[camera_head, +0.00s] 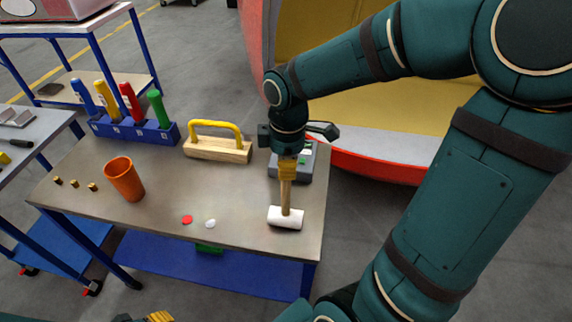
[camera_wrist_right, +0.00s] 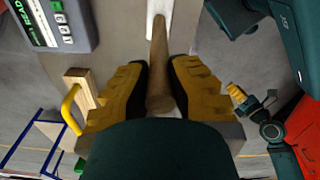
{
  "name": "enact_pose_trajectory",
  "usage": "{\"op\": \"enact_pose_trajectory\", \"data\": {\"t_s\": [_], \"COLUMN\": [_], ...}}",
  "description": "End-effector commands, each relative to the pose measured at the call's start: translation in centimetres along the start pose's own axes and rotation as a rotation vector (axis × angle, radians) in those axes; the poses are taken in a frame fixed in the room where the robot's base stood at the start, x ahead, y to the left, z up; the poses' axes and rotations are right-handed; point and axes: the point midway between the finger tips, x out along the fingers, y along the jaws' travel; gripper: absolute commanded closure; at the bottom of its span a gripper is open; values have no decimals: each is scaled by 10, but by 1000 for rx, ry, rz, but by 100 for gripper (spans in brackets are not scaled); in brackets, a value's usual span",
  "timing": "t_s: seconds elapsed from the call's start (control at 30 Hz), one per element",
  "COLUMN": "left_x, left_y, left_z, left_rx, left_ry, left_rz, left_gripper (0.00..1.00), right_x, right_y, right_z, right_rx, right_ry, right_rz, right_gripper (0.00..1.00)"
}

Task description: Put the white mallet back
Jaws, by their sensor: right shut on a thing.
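The white mallet has a white head (camera_head: 285,218) and a wooden handle (camera_head: 286,194). My right gripper (camera_head: 287,172) is shut on the handle from above, with the head hanging down over the front right of the table. I cannot tell whether the head touches the table top. In the right wrist view the handle (camera_wrist_right: 160,70) lies between the yellow fingers of my right gripper (camera_wrist_right: 158,95), and part of the white head (camera_wrist_right: 159,14) shows at the top. My left gripper (camera_head: 150,317) barely shows at the bottom edge of the head view.
The table (camera_head: 245,185) holds a blue rack (camera_head: 130,129) of coloured-handled tools, a yellow-handled wooden block (camera_head: 217,149), an orange cup (camera_head: 124,180) and small brass pieces (camera_head: 75,184). A red disc (camera_head: 187,219) and white disc (camera_head: 210,223) lie left of the mallet. A grey device (camera_head: 301,170) sits behind it.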

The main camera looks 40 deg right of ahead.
Motion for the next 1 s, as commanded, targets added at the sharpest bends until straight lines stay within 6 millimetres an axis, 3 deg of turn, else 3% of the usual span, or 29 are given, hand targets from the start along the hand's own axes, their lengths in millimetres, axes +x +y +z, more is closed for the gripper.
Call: {"op": "enact_pose_trajectory", "data": {"t_s": [0.2, 0.23, 0.27, 0.3, 0.67, 0.77, 1.0], "left_x": [2, 2, 2, 1, -2, -3, -12], "left_y": [-1, -1, -1, -1, 0, 1, 5], "left_z": [1, 1, 1, 1, 0, -1, -6], "left_rx": [0, 0, 0, 0, 0, -1, -4], "left_ry": [-1, -2, -2, -1, 1, 3, 11], "left_rz": [0, 0, 0, 0, 0, 0, -1], "left_gripper": [53, 53, 53, 53, 53, 53, 53], "right_x": [3, 3, 2, 2, -3, -14, -63], "right_y": [0, 0, 0, 0, 0, 1, 1], "right_z": [0, 0, 0, 0, 0, 0, -1], "right_rx": [0, 0, 0, 0, 0, 1, -1], "right_ry": [1, 0, 0, 0, 0, 2, 3], "right_rz": [1, 0, 0, 0, 0, 3, 4], "right_gripper": [100, 74, 63, 61, 61, 61, 61]}}
